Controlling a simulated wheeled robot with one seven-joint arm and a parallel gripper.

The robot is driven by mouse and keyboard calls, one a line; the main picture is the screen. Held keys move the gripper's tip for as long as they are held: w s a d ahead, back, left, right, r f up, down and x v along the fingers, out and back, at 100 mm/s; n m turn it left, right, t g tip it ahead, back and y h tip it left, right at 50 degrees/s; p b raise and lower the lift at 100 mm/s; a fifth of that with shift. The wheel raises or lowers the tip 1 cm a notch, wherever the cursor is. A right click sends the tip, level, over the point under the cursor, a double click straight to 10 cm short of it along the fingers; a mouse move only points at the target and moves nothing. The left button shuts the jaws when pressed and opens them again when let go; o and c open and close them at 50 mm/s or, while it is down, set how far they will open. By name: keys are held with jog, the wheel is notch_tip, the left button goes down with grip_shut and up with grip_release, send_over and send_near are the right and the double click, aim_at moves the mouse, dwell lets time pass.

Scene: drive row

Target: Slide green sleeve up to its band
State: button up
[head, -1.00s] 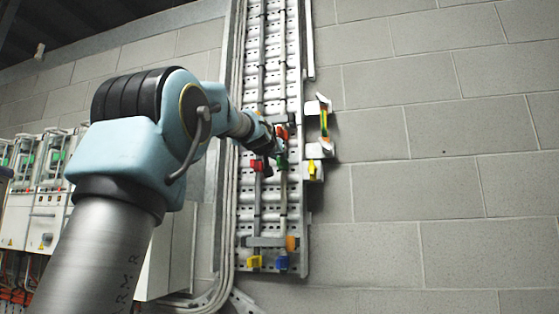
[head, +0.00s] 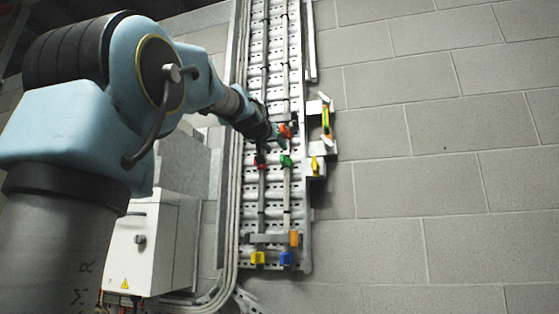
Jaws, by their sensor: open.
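The green sleeve (head: 286,161) sits on the right of two vertical rods (head: 287,188) on a perforated metal tray on the wall. It now shows clear of my gripper. My gripper (head: 277,141) is open, up and left of the green sleeve, close beside the orange piece (head: 285,131) on the same rod. The fingertips are small and dark, and I cannot tell whether they touch anything. I cannot make out for certain which mark is the green sleeve's band.
A red piece (head: 260,162) sits on the left rod. A bracket with a yellow piece (head: 314,163) and a holder with a green-yellow piece (head: 326,119) stand right of the tray. Below are orange (head: 294,238), yellow (head: 258,257) and blue (head: 286,258) pieces. The block wall rightward is bare.

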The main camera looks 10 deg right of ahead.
jog(key=shift+v, duration=1.15)
jog(key=shift+f, duration=0.1)
jog(key=a+f+n+g+y, duration=0.1)
jog(key=a+f+g+y, duration=0.15)
jog(key=f, duration=1.05)
jog(key=a+f+n+g+y, duration=0.15)
jog(key=a+f, duration=0.25)
jog(key=f, duration=0.9)
jog(key=a+f+g+y, duration=0.2)
jog(key=a+f+g, duration=0.1)
jog(key=f, duration=0.9)
jog(key=s+a+f+n+g+y, duration=0.1)
jog(key=s+a+f+g, duration=0.2)
jog(key=s+f, duration=0.8)
jog(key=s+a+f+n+g+y, duration=0.1)
jog(key=s+a+f+g, duration=0.3)
jog(key=f, duration=1.2)
jog(key=s+a, duration=0.4)
jog(key=s, duration=0.3)
jog(key=shift+s+a+y, duration=0.2)
jog(key=shift+a+y, duration=0.05)
jog(key=shift+y, duration=0.05)
